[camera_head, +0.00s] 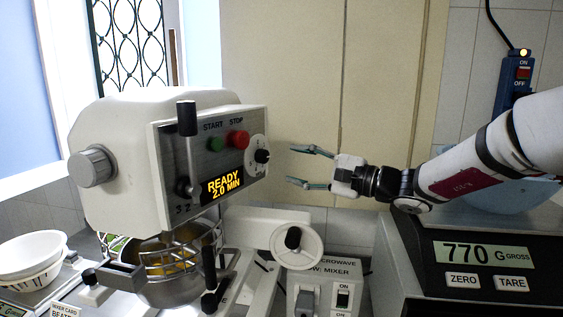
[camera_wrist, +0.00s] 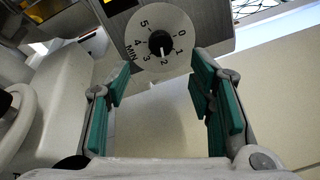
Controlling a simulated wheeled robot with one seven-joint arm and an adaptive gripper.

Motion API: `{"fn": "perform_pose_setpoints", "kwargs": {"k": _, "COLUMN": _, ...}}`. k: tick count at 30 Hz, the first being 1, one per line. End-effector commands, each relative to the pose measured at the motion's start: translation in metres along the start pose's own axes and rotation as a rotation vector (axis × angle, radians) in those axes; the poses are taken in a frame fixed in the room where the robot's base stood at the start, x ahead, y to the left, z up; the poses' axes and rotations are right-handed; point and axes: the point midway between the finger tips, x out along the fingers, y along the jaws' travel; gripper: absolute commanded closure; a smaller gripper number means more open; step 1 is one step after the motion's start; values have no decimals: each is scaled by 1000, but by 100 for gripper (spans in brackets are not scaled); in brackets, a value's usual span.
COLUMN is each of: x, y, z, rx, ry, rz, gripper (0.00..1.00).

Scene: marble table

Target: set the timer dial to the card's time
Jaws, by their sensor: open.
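The timer dial (camera_head: 262,155) is a black knob on a round white plate at the right end of the mixer's control panel. In the wrist view the dial (camera_wrist: 160,43) shows a scale from 0 to 5 MIN, with its white pointer near 2. The orange display (camera_head: 223,186) reads READY, 2.0 MIN. A mixer card (camera_head: 65,311) is cut off at the bottom left; its time cannot be read. My gripper (camera_head: 296,167) is open and empty, to the right of the dial and apart from it. Its teal fingers (camera_wrist: 160,90) lie on either side below the dial in the wrist view.
Green START (camera_head: 216,144) and red STOP (camera_head: 238,139) buttons sit left of the dial. A black lever (camera_head: 187,118) stands on the panel's left. The mixer bowl (camera_head: 175,285) and a white handwheel (camera_head: 297,243) are below. A scale (camera_head: 480,262) reading 770 G stands at right.

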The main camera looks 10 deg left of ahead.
Motion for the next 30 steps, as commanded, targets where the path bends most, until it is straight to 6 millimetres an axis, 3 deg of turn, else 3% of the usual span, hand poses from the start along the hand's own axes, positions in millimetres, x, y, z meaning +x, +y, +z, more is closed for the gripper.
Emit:
{"fn": "perform_pose_setpoints", "kwargs": {"k": 3, "x": -20, "y": 0, "z": 0, "rx": 0, "ry": 2, "rz": 0, "gripper": 51}}
{"fn": "perform_pose_setpoints", "kwargs": {"k": 9, "x": -39, "y": 0, "z": 0, "rx": -1, "ry": 0, "rz": 0, "gripper": 51}}
{"fn": "perform_pose_setpoints", "kwargs": {"k": 22, "x": -42, "y": 1, "z": 3, "rx": -7, "ry": -2, "rz": 11, "gripper": 51}}
{"fn": "perform_pose_setpoints", "kwargs": {"k": 26, "x": -45, "y": 12, "z": 26, "rx": -54, "ry": -14, "rz": 107, "gripper": 51}}
{"fn": "perform_pose_setpoints", "kwargs": {"k": 30, "x": -64, "y": 41, "z": 71, "rx": -163, "ry": -21, "rz": 325, "gripper": 51}}
